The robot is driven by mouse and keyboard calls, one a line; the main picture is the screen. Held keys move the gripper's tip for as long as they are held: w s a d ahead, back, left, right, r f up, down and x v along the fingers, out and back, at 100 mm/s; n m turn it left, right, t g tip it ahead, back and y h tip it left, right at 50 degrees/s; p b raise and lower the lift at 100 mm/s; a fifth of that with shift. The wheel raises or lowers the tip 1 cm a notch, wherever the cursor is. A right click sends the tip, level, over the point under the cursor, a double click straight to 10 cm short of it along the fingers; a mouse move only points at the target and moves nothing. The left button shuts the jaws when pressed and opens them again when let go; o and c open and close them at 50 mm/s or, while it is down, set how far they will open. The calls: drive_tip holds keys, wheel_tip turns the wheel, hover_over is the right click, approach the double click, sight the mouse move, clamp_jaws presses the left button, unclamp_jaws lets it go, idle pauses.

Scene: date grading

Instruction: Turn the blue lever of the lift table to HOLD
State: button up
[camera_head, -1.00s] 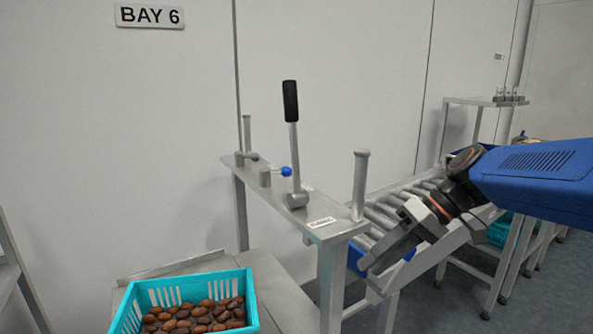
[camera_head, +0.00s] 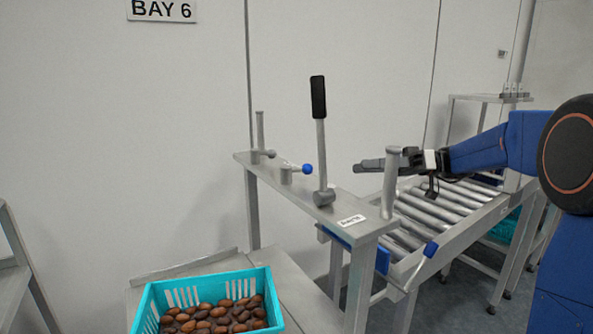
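The blue lever is a short grey lever with a blue ball knob (camera_head: 307,169), on a metal shelf plate (camera_head: 262,170). Its knob points right in the picture, from a grey pivot (camera_head: 287,175). My gripper (camera_head: 362,168) reaches in from the right, level and right of the knob, with a gap between them in the picture. The fingers are seen edge-on and partly hidden by a grey post, so I cannot tell whether they are open. I see nothing held. A small label (camera_head: 351,220) is on the plate, too small to read. No HOLD mark is readable.
A tall lever with a black grip (camera_head: 318,97) stands between the blue knob and my gripper. The grey upright post (camera_head: 391,182) is at the plate's right end. A roller conveyor (camera_head: 440,212) lies behind. A teal crate (camera_head: 205,284) of dates sits below left.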

sight(302, 169)
drive_tip(key=s+a, duration=0.1)
drive_tip(key=a, duration=0.4)
drive_tip(key=s+a, duration=0.1)
drive_tip(key=a, duration=0.5)
drive_tip(key=s+a, duration=0.1)
drive_tip(key=a, duration=0.5)
